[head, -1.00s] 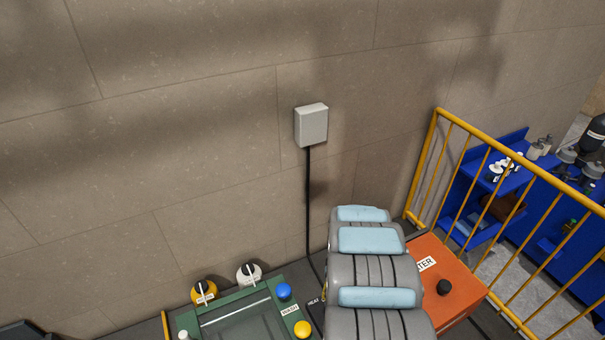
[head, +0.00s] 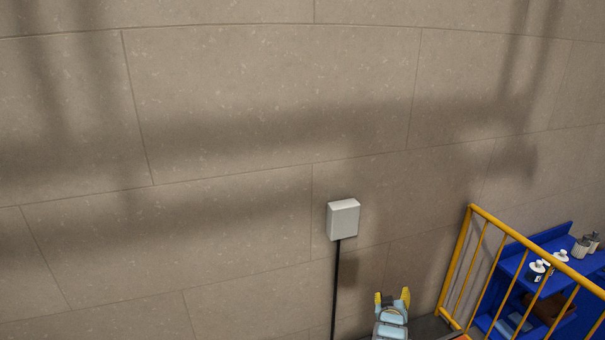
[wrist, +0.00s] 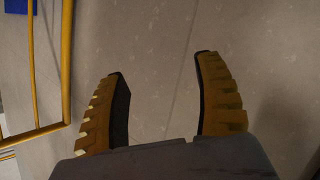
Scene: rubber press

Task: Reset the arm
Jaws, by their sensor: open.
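My gripper (head: 392,299) shows at the bottom of the head view, its yellow fingers pointing up in front of the wall. In the wrist view my gripper (wrist: 160,100) has its two yellow-brown, dark-padded fingers wide apart. Nothing is between them; only a plain grey-beige surface shows beyond. The gripper is open and empty. Most of my arm is below the edge of the head view.
A yellow railing (head: 458,262) stands at the right, before a blue shelf (head: 530,262) with small items. A grey wall box (head: 343,219) with a black cable is on the wall (head: 230,100). The railing (wrist: 66,60) also shows at left in the wrist view.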

